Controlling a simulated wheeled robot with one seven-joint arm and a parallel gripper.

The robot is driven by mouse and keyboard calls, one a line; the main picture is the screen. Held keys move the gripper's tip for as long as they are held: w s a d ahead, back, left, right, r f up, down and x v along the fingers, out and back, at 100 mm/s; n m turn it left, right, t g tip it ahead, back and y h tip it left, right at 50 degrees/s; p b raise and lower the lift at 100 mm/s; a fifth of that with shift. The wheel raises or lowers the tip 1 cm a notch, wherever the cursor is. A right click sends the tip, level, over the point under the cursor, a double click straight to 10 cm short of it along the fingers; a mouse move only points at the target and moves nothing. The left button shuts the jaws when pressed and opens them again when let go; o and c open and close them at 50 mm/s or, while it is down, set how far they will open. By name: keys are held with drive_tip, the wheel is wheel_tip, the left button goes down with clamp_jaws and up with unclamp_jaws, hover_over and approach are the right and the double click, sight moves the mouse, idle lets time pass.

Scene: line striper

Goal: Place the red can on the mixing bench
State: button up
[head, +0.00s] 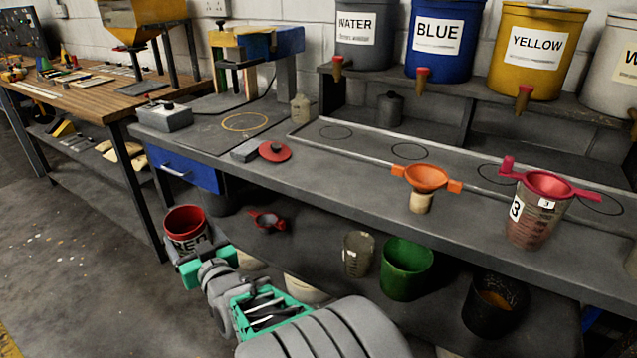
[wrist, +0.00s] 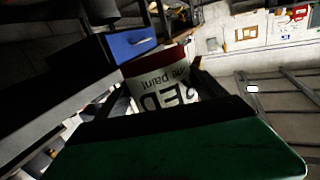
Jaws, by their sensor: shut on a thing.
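The red can (head: 186,222) has a red rim and a white label with dark lettering. It is in front of the mixing bench's left part, below the top's level. My gripper (head: 195,252) is shut on it, with the can upright or nearly so. In the wrist view the can (wrist: 160,85) sits between the fingers, its label upside down in the picture. The mixing bench (head: 340,195) is a long grey bench with a blue drawer, to the right of and above the can. The lower part of the can is hidden by my gripper.
On the bench stand an orange funnel (head: 426,178), a cup with a pink funnel (head: 533,215), a red lid (head: 275,151) and a press (head: 252,50). Labelled buckets (head: 445,38) line the rack behind. The bench's front middle is clear. A wooden table (head: 95,95) adjoins at left.

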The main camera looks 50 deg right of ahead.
drive_tip(key=s+d+r+m+g+h+p, duration=0.1)
drive_tip(key=s+d+r+m+h+p, duration=0.1)
drive_tip(key=s+d+r, duration=0.45)
drive_tip(key=s+d+r+m+g+h+p, duration=0.15)
drive_tip(key=d+r, duration=0.25)
drive_tip(key=d, duration=0.6)
drive_tip(key=s+d+r+m+g+h+p, duration=0.2)
drive_tip(key=s+d+r+p, duration=0.1)
drive_tip(key=s+d+r, duration=0.4)
drive_tip(key=s+d+r+m+g+h+p, duration=0.1)
drive_tip(key=s+d+r+m+p, duration=0.25)
drive_tip(key=s, duration=0.65)
drive_tip(key=w+d+f, duration=0.2)
drive_tip(key=w+f, duration=0.1)
drive_tip(key=w, duration=0.1)
drive_tip(key=w+d+f+n, duration=0.1)
drive_tip(key=w+d+f, duration=0.1)
drive_tip(key=w, duration=0.2)
drive_tip(key=w+d+f+n, duration=0.1)
drive_tip(key=w+f, duration=0.2)
drive_tip(key=w, duration=0.2)
drive_tip(key=shift+d+f, duration=0.35)
drive_tip(key=shift+d, duration=0.05)
wheel_tip(320, 180, down, 3)
drive_tip(key=shift+w+f, duration=0.1)
drive_tip(key=shift+f, duration=0.05)
drive_tip(key=o, duration=2)
drive_tip(key=shift+f, duration=0.1)
drive_tip(key=shift+o, duration=0.2)
